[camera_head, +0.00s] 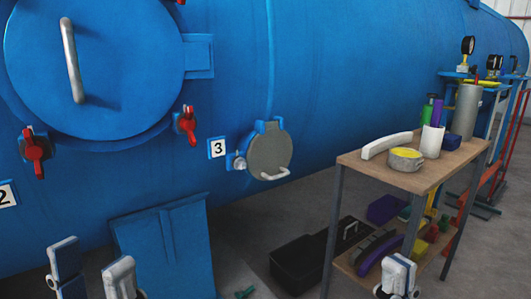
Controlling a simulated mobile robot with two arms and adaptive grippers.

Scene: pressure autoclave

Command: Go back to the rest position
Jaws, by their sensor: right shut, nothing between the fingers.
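My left gripper (91,256) shows at the bottom left, in front of the blue autoclave (340,80). Its two fingers stand apart and nothing shows between them. My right gripper (397,270) shows at the bottom, in front of the lower shelf of the wooden-topped cart (345,163). Its fingers are together and empty. Both grippers point up in the picture, and the rest of both arms is out of view.
The autoclave has a large round door (125,70), red clamps (187,125) and a small grey hatch (270,155) beside label 3 (217,148). A black toolbox (300,262) lies on the floor left of the cart. A white curved part (387,145) lies on the cart.

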